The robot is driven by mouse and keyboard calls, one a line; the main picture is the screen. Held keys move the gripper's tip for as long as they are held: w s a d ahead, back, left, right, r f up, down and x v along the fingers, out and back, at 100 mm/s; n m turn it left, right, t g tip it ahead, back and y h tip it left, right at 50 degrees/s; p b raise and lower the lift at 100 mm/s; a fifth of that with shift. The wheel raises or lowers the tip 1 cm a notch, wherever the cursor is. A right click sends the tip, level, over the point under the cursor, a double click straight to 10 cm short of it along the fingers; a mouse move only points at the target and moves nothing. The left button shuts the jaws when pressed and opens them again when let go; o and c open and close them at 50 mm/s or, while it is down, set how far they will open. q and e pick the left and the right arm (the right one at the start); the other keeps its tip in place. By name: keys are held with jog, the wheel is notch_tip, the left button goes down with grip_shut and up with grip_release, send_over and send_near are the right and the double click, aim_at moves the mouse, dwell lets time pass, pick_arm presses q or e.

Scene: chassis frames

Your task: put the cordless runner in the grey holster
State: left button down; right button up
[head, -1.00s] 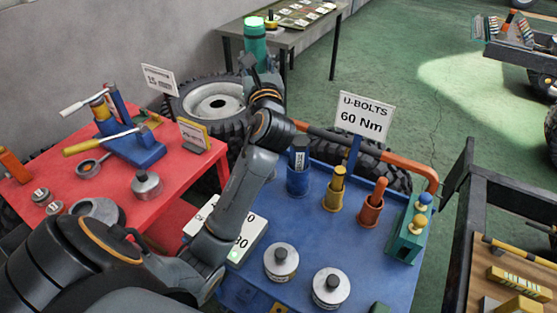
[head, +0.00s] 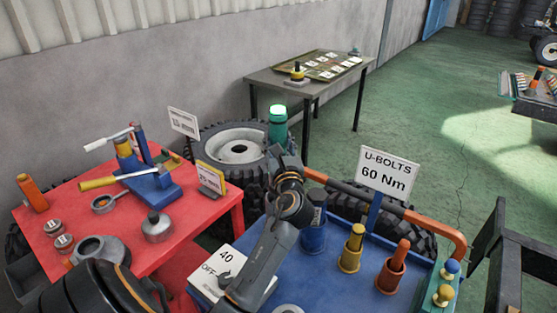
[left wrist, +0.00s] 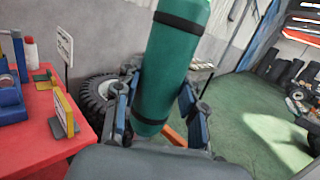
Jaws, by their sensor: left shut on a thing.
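My left gripper (head: 281,152) is shut on a green cylinder (head: 277,126) with a glowing green top, apparently the cordless runner. It is held upright in the air, in front of the big tyre. In the left wrist view the cylinder (left wrist: 172,60) shows black bands and stands between the two fingers (left wrist: 158,112). I cannot make out a grey holster for certain. The blue trolley has a blue holder (head: 313,238) with a dark grey piece in it, partly behind my arm, a yellow holder (head: 348,262) and an orange holder (head: 390,280).
A U-BOLTS 60 Nm sign (head: 387,175) and an orange bar (head: 440,228) rise along the trolley's far edge. The red table (head: 205,215) at left carries a blue press and grey parts. A box marked 40 OFF (head: 215,268) lies beside my forearm.

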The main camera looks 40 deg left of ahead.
pick_arm(q)
notch_tip(320, 180, down, 5)
jog(key=shift+r+b, duration=0.15)
jog(key=shift+b, duration=0.35)
jog(key=shift+f, duration=0.2)
jog(key=c, duration=0.8)
grip_release()
jog(key=shift+f, duration=0.1)
jog(key=shift+s, duration=0.1)
jog(key=shift+r, duration=0.2)
jog(key=b+v, duration=0.2)
jog(key=v, duration=1)
jog(key=shift+d+f, duration=0.1)
